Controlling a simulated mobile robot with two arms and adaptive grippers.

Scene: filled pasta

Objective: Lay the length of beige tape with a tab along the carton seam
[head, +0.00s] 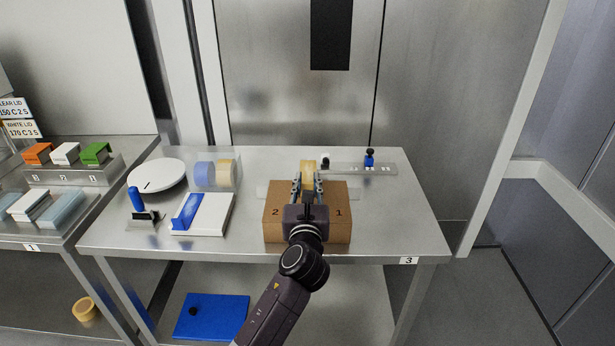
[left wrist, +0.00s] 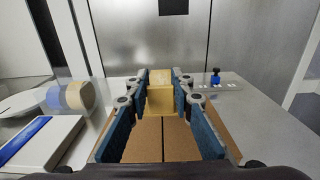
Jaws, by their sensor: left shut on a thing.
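The brown carton (head: 277,232) sits at the front middle of the steel table, marked 2 and 1. Its dark seam (left wrist: 163,142) runs away from me in the left wrist view. My left gripper (head: 307,182) is over the carton's far part, shut on the beige tape (head: 308,166). In the left wrist view the tape (left wrist: 160,101) is between the blue finger pads, at the far end of the seam. I cannot tell whether it touches the carton, and its tab is not distinguishable. My right gripper is not in view.
A clear holder with a blue roll (head: 205,174) and a beige roll (head: 225,174) stands left of the carton. A white block with a blue piece (head: 186,211) and a white disc (head: 158,174) are further left. A clear strip with a blue knob (head: 369,161) lies behind right. The table's right front is clear.

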